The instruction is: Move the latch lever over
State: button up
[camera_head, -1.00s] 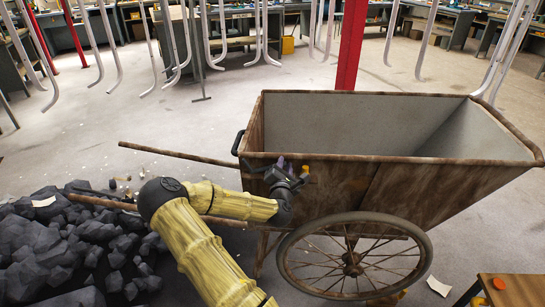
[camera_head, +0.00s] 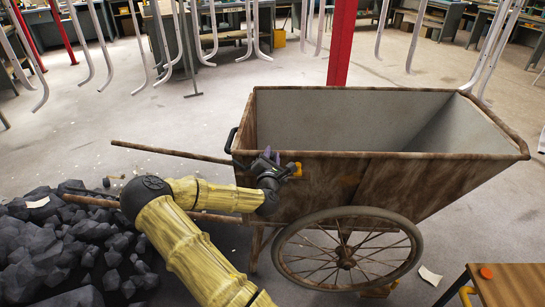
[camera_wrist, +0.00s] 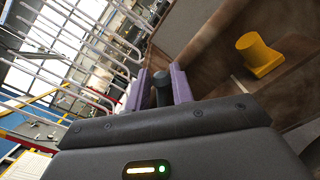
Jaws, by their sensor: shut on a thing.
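The wooden cart (camera_head: 400,190) has a latch on its near side wall. A dark round peg, seemingly the latch lever (camera_wrist: 161,86), stands between my purple fingers in the wrist view. My gripper (camera_head: 272,157) is shut on it, close to the cart's left upper side. The wrist view shows my gripper (camera_wrist: 160,92) at close range, with a finger on each side of the peg. A yellow block with a round top (camera_wrist: 259,54) sits on the wood to the right, apart from my fingers. It also shows in the head view (camera_head: 294,169). The lever's lower end is hidden.
The cart's wheel (camera_head: 345,255) is below my gripper. A dark handle (camera_head: 231,139) and wooden shafts (camera_head: 170,152) are at its left end. Black coal lumps (camera_head: 60,240) lie at lower left. A small table (camera_head: 510,286) stands at lower right. Open floor lies behind.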

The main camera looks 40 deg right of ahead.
jog(key=shift+w+a+r+p, duration=0.4)
jog(key=shift+w+a+r, duration=0.1)
jog(key=shift+r, duration=0.1)
jog(key=shift+w+a+r+p, duration=0.4)
jog(key=shift+a+r, duration=0.05)
jog(key=shift+r, duration=0.15)
jog(key=shift+a, duration=0.1)
jog(key=shift+w+a+r+p, duration=0.25)
jog(key=shift+w+a+r, duration=0.15)
jog(key=shift+w+a, duration=0.15)
jog(key=shift+w+a+r+p, duration=0.2)
jog(key=shift+w+a+r, duration=0.15)
jog(key=shift+w+a, duration=0.2)
jog(key=shift+w, duration=0.1)
jog(key=shift+w+a, duration=0.1)
jog(key=shift+a, duration=0.05)
